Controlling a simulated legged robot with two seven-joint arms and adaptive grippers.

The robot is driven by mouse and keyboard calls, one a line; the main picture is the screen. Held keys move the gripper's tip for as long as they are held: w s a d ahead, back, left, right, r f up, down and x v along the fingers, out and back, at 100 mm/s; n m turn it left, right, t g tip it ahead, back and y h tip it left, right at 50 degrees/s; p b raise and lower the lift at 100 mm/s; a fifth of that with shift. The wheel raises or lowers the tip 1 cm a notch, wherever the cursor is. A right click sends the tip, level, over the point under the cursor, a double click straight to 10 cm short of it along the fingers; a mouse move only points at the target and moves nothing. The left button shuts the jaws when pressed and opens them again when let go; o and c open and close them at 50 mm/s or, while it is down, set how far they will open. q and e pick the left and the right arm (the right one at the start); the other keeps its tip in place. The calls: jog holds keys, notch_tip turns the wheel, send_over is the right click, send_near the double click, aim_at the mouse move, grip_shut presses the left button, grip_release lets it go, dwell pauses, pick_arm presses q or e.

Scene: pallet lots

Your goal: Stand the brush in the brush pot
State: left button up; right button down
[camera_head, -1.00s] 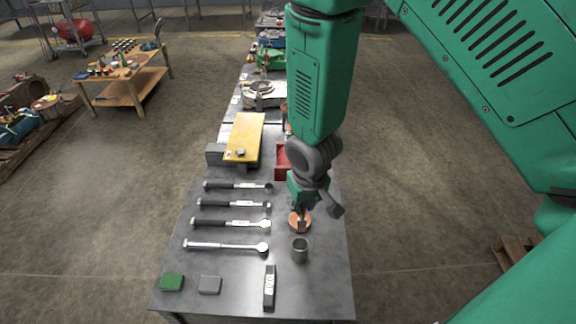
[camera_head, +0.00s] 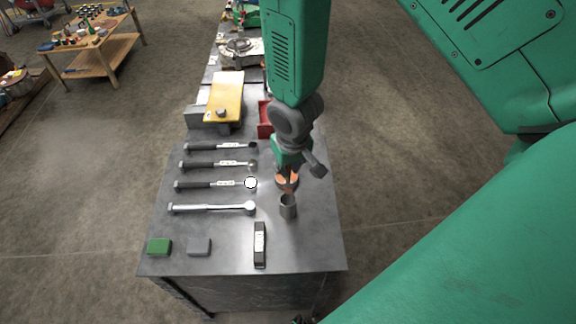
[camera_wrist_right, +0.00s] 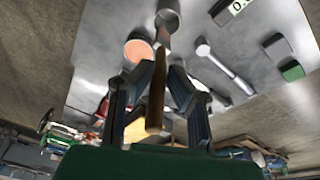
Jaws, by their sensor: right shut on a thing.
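My right gripper (camera_head: 290,167) points down over the bench, and its two fingers (camera_wrist_right: 165,85) are shut on the brush (camera_wrist_right: 156,100). The grey cylindrical brush pot (camera_head: 288,207) stands upright on the bench, just in front of the gripper. It also shows at the top of the wrist view (camera_wrist_right: 168,15). The brush head appears near the pot's rim there; I cannot tell whether they touch. My left gripper is not in view.
Several wrenches (camera_head: 212,208) lie to the left. A dark labelled block (camera_head: 260,245), a grey block (camera_head: 199,246) and a green block (camera_head: 159,246) lie near the front edge.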

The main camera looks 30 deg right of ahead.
jog(key=shift+f+b, duration=2.05)
jog(key=shift+f, duration=1.3)
jog(key=c, duration=1.4)
grip_release()
jog(key=shift+c, duration=0.2)
jog(key=shift+a+r, duration=0.1)
jog(key=shift+r, duration=0.15)
notch_tip(320, 180, up, 11)
send_over(288, 189)
jog(key=s+a, duration=0.1)
jog(key=s, duration=0.2)
jog(key=shift+w+r, duration=0.1)
jog(key=shift+w, duration=0.1)
